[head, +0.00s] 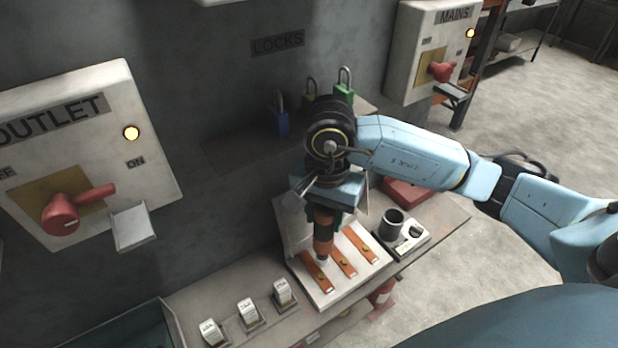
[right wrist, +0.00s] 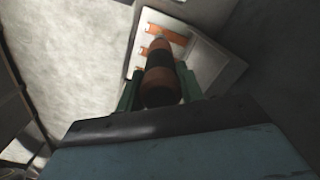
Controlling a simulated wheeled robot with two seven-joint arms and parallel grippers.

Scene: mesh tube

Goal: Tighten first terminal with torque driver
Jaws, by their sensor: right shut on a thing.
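My right gripper (head: 325,210) is shut on the torque driver (head: 323,238), an orange and black tool held upright with its tip down. The driver's tip is over the far end of the leftmost copper bar (head: 318,276) on the white terminal board (head: 347,291). I cannot tell whether the tip touches the terminal. The board has three copper bars, with brass-coloured screws visible on them. In the right wrist view the driver (right wrist: 160,80) sits between the green fingers, with the copper bars beyond it. My left gripper is not in view.
Several small white labelled blocks (head: 248,312) stand at the left on the bench. A red box (head: 408,192) and padlocks (head: 281,120) are behind. Outlet (head: 95,150) and mains (head: 432,50) switch boxes are on the wall.

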